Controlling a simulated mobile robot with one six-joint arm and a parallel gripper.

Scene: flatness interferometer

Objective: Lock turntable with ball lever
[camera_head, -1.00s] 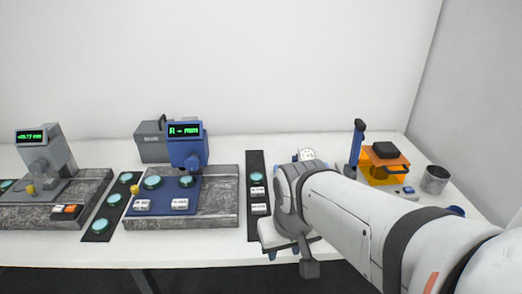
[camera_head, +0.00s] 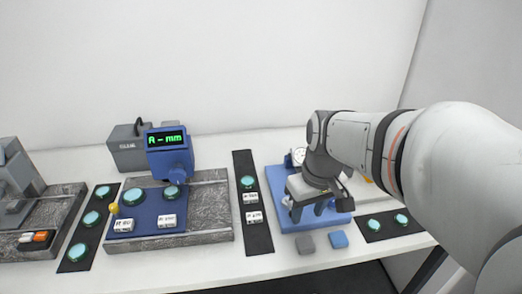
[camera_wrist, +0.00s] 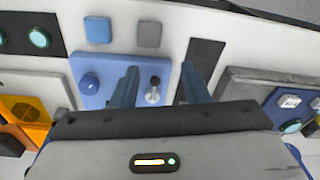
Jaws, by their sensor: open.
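My gripper (camera_head: 315,209) is open above the front of a blue base plate (camera_head: 275,182) at the right of the table. In the wrist view its two fingers (camera_wrist: 158,88) point at the plate, which also shows there (camera_wrist: 84,108). A small lever with a dark ball end and a silver foot (camera_wrist: 153,95) appears between the fingers, apart from both; I cannot tell its height against the fingertips. I cannot make out a turntable; my gripper hides much of the plate.
A dial gauge (camera_head: 298,156) stands behind my gripper. A grey block (camera_head: 305,243) and a blue block (camera_head: 338,239) lie in front of the plate. Dark strips with teal discs flank it, left (camera_head: 253,225) and right (camera_head: 388,229). A blue display instrument (camera_head: 168,150) stands further left.

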